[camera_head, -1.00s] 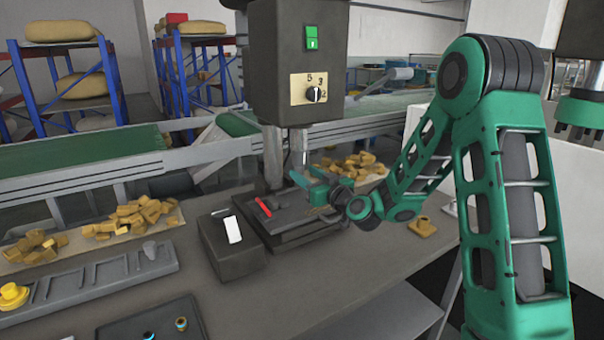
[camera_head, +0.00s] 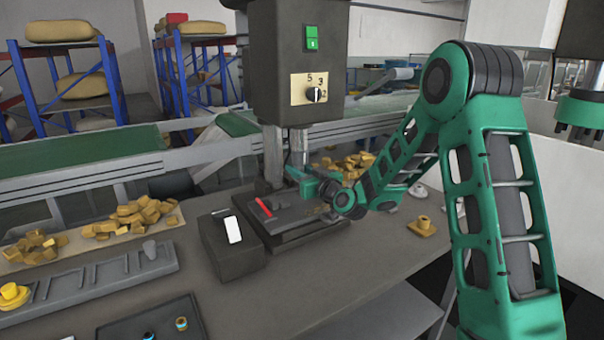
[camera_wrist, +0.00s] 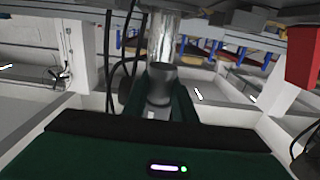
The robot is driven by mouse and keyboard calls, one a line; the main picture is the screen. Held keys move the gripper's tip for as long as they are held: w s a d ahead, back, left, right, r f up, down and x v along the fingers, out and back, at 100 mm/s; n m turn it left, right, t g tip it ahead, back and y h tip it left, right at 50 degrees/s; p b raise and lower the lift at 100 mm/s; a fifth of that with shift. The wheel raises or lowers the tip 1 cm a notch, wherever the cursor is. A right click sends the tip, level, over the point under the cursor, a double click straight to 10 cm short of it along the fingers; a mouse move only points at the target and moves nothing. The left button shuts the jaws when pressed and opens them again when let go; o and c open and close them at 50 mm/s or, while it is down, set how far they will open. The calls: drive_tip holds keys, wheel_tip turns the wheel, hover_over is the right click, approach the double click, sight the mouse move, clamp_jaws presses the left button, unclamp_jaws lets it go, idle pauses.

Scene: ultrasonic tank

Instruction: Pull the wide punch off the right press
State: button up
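The dark press (camera_head: 296,62) with a green switch and a numbered dial plate stands in the middle of the head view. Its shiny ram (camera_head: 299,146) comes down to my gripper; it also shows in the wrist view (camera_wrist: 162,36). In the wrist view a dark grey cylindrical punch (camera_wrist: 160,86) hangs at the ram's lower end. My gripper (camera_wrist: 161,106) has its green fingers on either side of the punch. The fingers stand apart, and I see no clear clamping contact. In the head view my gripper (camera_head: 308,181) is level above the press bed, and the punch is not clearly visible.
The press bed (camera_head: 290,216) carries a red-handled piece (camera_head: 264,207). A grey slotted rack (camera_head: 100,284), yellow blocks (camera_head: 140,213) and a dark tray (camera_head: 150,322) lie left. A yellow flanged part (camera_head: 422,227) lies right.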

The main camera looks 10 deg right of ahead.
drive_tip(key=o, duration=0.5)
drive_tip(key=shift+d, duration=0.1)
clamp_jaws()
